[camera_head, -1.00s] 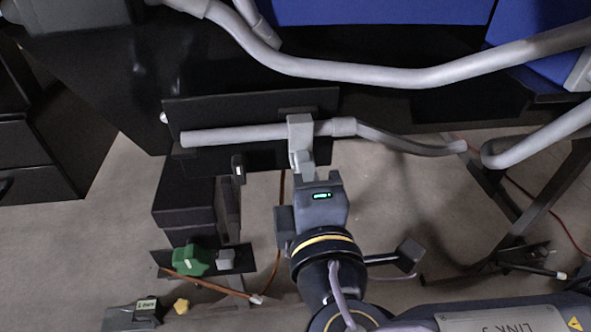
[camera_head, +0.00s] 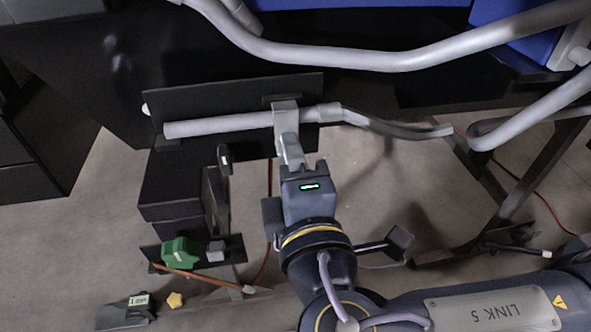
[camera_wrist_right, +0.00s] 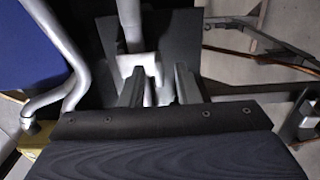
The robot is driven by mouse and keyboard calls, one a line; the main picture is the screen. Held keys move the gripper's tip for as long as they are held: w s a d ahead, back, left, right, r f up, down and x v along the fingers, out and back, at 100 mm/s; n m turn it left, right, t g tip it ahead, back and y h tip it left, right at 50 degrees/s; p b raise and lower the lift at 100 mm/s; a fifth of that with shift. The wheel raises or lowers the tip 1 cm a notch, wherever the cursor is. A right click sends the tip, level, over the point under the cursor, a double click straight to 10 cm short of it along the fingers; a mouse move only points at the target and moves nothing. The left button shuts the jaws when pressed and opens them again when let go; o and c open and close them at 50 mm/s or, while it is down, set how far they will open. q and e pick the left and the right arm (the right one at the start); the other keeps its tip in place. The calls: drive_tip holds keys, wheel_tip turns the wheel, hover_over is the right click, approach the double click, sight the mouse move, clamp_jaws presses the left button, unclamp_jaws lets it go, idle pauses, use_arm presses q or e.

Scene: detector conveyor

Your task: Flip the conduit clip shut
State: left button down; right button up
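The conduit clip (camera_head: 285,116) is a light grey block around a grey conduit (camera_head: 220,124) in front of a dark plate. Its flap (camera_head: 291,150) hangs from the block toward my right gripper, so the clip looks open. My right gripper (camera_head: 303,168) is just below the flap in the head view. In the right wrist view, its two dark fingers (camera_wrist_right: 158,88) stand apart, with the clip (camera_wrist_right: 138,64) beyond them and the flap (camera_wrist_right: 148,92) showing between them. I cannot tell whether a finger touches the flap. My left gripper is not in view.
A thick grey pipe (camera_head: 400,60) crosses above, and a thinner bent pipe (camera_head: 400,130) runs right of the clip. A black box (camera_head: 172,188) and a green knob (camera_head: 181,252) are at lower left. Open floor shows right of my gripper.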

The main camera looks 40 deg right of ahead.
drive_tip(key=p+v, duration=0.1)
drive_tip(key=v, duration=0.6)
drive_tip(key=shift+s, duration=0.25)
drive_tip(key=shift+a, duration=0.15)
